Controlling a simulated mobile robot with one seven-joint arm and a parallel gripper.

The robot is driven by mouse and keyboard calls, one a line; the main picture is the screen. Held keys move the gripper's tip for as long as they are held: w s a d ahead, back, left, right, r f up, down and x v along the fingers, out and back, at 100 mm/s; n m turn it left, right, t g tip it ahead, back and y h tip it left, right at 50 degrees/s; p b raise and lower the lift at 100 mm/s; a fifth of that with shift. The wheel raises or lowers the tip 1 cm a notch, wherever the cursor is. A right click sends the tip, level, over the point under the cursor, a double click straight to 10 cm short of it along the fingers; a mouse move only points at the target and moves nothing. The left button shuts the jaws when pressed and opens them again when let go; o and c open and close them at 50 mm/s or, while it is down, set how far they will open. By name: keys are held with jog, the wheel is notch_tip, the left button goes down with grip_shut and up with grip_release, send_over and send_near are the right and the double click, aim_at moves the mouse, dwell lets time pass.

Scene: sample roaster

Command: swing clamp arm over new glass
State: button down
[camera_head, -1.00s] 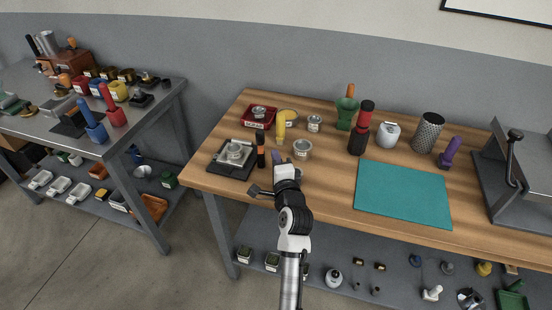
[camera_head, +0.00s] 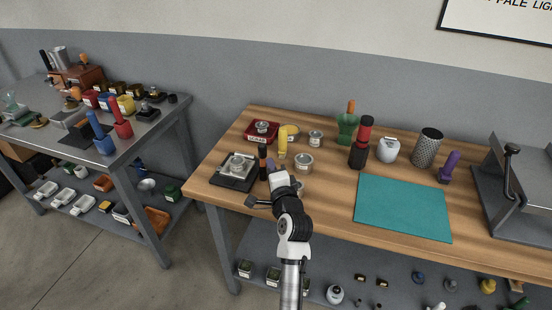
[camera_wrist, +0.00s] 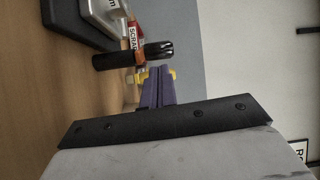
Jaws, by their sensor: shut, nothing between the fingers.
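A dark square plate (camera_head: 217,183) lies at the table's left end. It carries a pale fixture with a round piece (camera_head: 238,165) on it; I cannot tell glass or clamp arm apart at this size. A black upright handle with an orange band (camera_head: 262,160) stands at its right side. In the wrist view the black handle (camera_wrist: 118,60) lies across the picture just beyond my fingertips, with the fixture's grey edge (camera_wrist: 90,12) at the top left. My gripper (camera_wrist: 157,72) has purple fingers, shut and empty. In the head view its fingertips (camera_head: 271,165) are right beside the handle; contact is unclear.
A red scrap tray (camera_head: 250,137), a yellow item (camera_head: 283,146) and tins (camera_head: 304,163) stand close behind and right of my gripper. A green cup (camera_head: 346,130) and a red-black bottle (camera_head: 360,145) stand farther right. The teal mat (camera_head: 403,207) is bare.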

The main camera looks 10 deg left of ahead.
jog(key=w+a+r+n+g+y+b, duration=0.1)
jog(key=w+n+g, duration=0.1)
jog(key=n, duration=0.1)
jog(key=w+a+r+n+g+y+b, duration=0.1)
jog(key=w+a+r+n+g, duration=0.1)
jog(key=w+a+r+n+g+y, duration=0.1)
jog(key=w+a+r+n, duration=0.1)
jog(key=w+n, duration=0.1)
jog(key=shift+n+g+b, duration=0.3)
jog(key=shift+g+b, duration=0.1)
jog(key=shift+w+d+r+n+g, duration=0.15)
jog(key=shift+w+d+n+g, duration=0.15)
jog(key=shift+n+g, duration=0.15)
jog(key=d+r+n+g+h+b, duration=0.1)
jog(key=d+n+g+h, duration=0.1)
jog(key=d, duration=0.4)
jog(key=s+d+r+n+g+h+b, duration=0.1)
jog(key=d+n+g+b, duration=0.1)
jog(key=d+n+g, duration=0.2)
jog(key=d, duration=0.3)
jog(key=shift+s+r+h, duration=0.2)
jog(key=shift+r+h, duration=0.1)
jog(key=shift+h, duration=0.1)
jog(key=shift+g, duration=0.25)
